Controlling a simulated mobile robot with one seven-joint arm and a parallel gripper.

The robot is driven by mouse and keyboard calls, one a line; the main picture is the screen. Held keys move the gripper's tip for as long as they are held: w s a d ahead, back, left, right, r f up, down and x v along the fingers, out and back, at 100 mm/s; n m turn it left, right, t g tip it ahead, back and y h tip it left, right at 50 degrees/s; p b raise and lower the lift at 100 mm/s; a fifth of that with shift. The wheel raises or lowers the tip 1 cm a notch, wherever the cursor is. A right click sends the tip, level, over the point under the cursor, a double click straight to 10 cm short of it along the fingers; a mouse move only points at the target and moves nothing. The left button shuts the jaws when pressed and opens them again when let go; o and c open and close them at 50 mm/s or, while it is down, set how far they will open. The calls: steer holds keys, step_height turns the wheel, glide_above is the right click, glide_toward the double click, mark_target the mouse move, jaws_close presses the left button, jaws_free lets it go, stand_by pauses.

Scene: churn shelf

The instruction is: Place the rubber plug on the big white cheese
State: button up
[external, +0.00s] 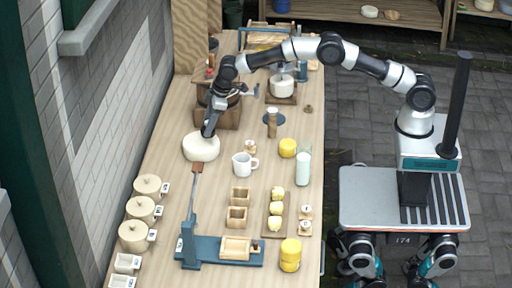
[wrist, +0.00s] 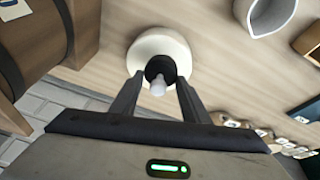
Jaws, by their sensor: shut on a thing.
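The big white cheese (external: 198,149) is a pale round wheel lying on the wooden table near its left edge. My gripper (external: 207,132) points down right above it. In the wrist view the cheese (wrist: 143,47) lies behind the fingertips. My gripper (wrist: 158,84) is shut on the rubber plug (wrist: 160,67), a dark round piece with a pale nub toward the camera. The plug overlaps the cheese in that view. I cannot tell whether its underside touches the cheese. In the external view my fingers hide the plug.
A white mug (external: 242,165) stands to the right of the cheese. A blue press with a long lever (external: 195,190) is just in front. Several lidded pots (external: 143,210) line the left edge. A wooden churn stand (external: 215,112) is behind.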

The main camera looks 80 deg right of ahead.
steer(key=shift+f, duration=1.5)
steer(key=shift+f, duration=0.15)
steer(key=o, duration=1)
steer(key=shift+o, duration=0.2)
